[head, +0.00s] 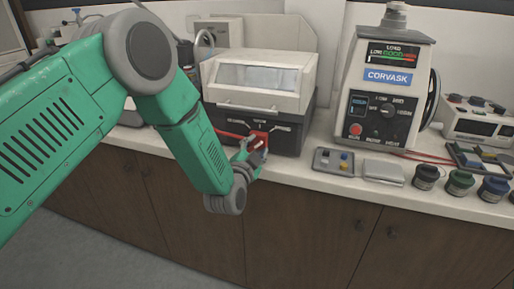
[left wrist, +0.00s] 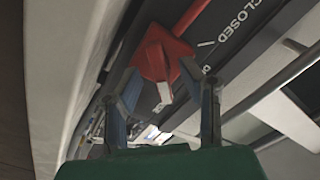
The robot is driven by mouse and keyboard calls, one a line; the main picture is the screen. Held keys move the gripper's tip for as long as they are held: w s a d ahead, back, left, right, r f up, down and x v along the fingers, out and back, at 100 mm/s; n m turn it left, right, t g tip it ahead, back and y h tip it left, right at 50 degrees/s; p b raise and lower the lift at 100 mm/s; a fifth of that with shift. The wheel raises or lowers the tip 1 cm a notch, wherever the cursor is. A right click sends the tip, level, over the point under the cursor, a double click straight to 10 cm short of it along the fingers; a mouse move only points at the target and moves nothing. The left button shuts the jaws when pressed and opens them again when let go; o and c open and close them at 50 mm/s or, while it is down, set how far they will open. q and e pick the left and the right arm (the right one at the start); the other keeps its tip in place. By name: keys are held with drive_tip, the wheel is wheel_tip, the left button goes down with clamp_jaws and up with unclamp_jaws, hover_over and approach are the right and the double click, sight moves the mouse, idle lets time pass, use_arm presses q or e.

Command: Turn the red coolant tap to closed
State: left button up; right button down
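The red coolant tap (head: 260,136) is on the dark front of the white-lidded machine (head: 258,83). In the head view a red bar runs left from it. In the left wrist view the tap's red hub (left wrist: 165,52) has a bar running up and right, near the white word CLOSED (left wrist: 240,22). My left gripper (head: 252,154) is at the tap. Its fingers (left wrist: 160,78) are spread apart, one on each side of the hub's near end; whether they touch it I cannot tell. My right gripper is out of view.
The CORVASK unit (head: 383,95) stands to the right on the counter. A small grey tray (head: 333,162), a flat grey box (head: 383,172) and several lidded jars (head: 460,183) sit along the front edge. The arm hides part of the left counter.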

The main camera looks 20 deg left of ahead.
use_arm(q)
drive_tip(key=shift+a, duration=0.25)
clamp_jaws()
drive_tip(key=shift+d, duration=0.1)
drive_tip(key=shift+n, duration=0.4)
drive_tip(key=n, duration=0.3)
drive_tip(key=shift+n, duration=0.4)
drive_tip(key=n+b, duration=0.1)
drive_tip(key=n, duration=0.5)
drive_tip(key=n+b, duration=0.1)
drive_tip(key=n, duration=0.2)
drive_tip(key=shift+w+a, duration=0.1)
drive_tip(key=shift+a, duration=0.25)
drive_tip(key=n+b, duration=0.1)
drive_tip(key=n, duration=0.3)
drive_tip(key=shift+a+r, duration=0.1)
